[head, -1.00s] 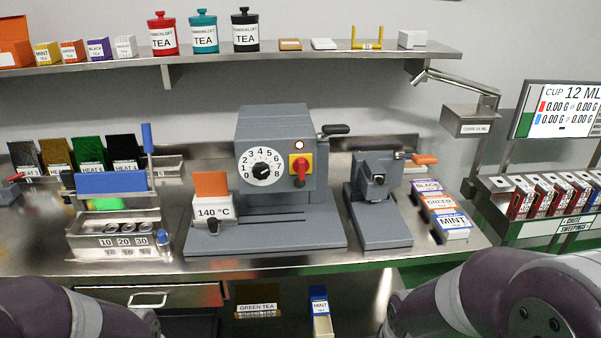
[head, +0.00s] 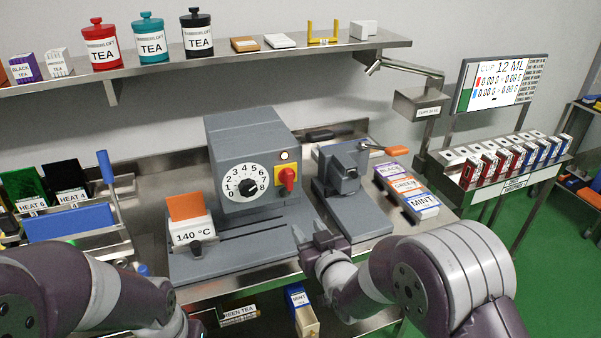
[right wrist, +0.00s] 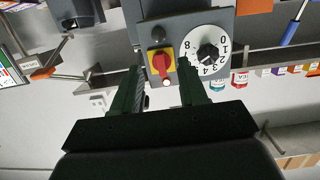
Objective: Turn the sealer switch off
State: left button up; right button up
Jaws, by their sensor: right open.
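The sealer (head: 235,150) is a grey machine on the bench with a white numbered dial (head: 246,187). Its red switch (head: 288,178) sits on a yellow plate right of the dial, handle upright. A small lamp (head: 284,155) above it looks lit. My right gripper (head: 311,236) is open and empty, in front of and below the switch, apart from it. In the right wrist view, which is upside down, the red switch (right wrist: 161,64) appears between the two open fingers, farther off. My left arm shows at the lower left; its gripper is out of view.
A grey press with an orange lever (head: 345,175) stands right of the sealer. Tea boxes (head: 408,190) lie beyond it. An orange card in a 140 °C holder (head: 190,232) stands at the sealer's left front. A shelf (head: 270,57) runs behind, above the sealer.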

aim_at(291, 181)
jog(key=w+a+r+p, duration=0.1)
jog(key=w, duration=0.2)
jog(key=w+a+r+t+p, duration=0.1)
jog(key=w, duration=0.3)
jog(key=w+a+r+t+p, duration=0.1)
jog(key=w, duration=0.3)
jog(key=shift+r+y, duration=0.3)
jog(key=shift+r, duration=0.1)
jog(key=shift+w+p, duration=0.35)
jog(key=shift+w, duration=0.2)
pick_arm(q)
jog(key=r, duration=0.4)
jog(key=shift+s+d, duration=0.15)
jog(key=shift+d, duration=0.25)
pick_arm(e)
jog(key=shift+w+a, duration=0.1)
pick_arm(q)
jog(key=shift+f, duration=0.1)
pick_arm(e)
jog(key=shift+f, duration=0.1)
grip_shut()
